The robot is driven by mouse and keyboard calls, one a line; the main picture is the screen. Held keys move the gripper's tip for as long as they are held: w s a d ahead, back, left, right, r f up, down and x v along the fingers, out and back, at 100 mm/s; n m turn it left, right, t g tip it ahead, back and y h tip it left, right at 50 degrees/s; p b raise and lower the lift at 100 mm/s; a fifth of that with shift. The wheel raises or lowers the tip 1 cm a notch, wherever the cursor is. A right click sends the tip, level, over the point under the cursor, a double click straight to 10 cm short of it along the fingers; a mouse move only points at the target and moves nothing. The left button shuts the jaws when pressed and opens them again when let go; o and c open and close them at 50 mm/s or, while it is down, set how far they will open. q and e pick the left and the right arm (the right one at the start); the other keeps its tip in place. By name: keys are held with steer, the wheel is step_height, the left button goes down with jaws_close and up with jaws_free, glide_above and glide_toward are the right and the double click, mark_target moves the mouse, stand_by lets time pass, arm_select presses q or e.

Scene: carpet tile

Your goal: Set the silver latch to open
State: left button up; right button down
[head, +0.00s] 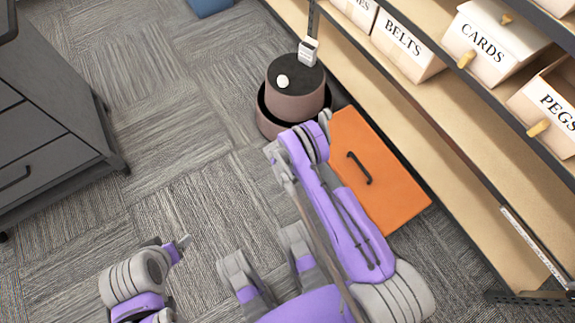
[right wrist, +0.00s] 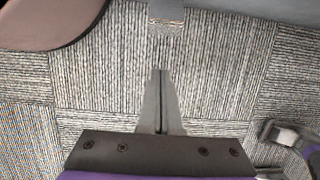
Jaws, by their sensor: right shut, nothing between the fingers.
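I cannot make out a silver latch for certain in either view. An orange panel (head: 392,186) with a dark bar handle (head: 359,168) lies beside my right arm in the head view, and my arm covers its left side. My right gripper (right wrist: 162,102) is shut and empty in the right wrist view, with carpet behind its fingers. A small grey tab with a silvery end (right wrist: 167,22) shows ahead of the fingertips, apart from them; I cannot tell what it is. My left gripper (head: 183,243) is low at left over the carpet, its opening unclear.
A round brown stand (head: 297,104) with a dark top carries a small white oval (head: 282,82). Beside it is a light grey block (head: 308,51). A wooden shelf with labelled bins (head: 407,45) runs along the right. A dark drawer cabinet (head: 45,135) stands left. Carpet between is clear.

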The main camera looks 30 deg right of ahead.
steer(key=b+x, duration=0.2)
steer(key=x, duration=0.5)
steer(key=d+r, duration=0.2)
steer(key=r, duration=0.1)
steer(key=shift+w+d+r, duration=0.15)
steer(key=shift+r, duration=0.05)
steer(key=shift+d+r+y+p, duration=0.3)
steer(key=shift+d+r+y, duration=0.2)
steer(key=shift+r, duration=0.3)
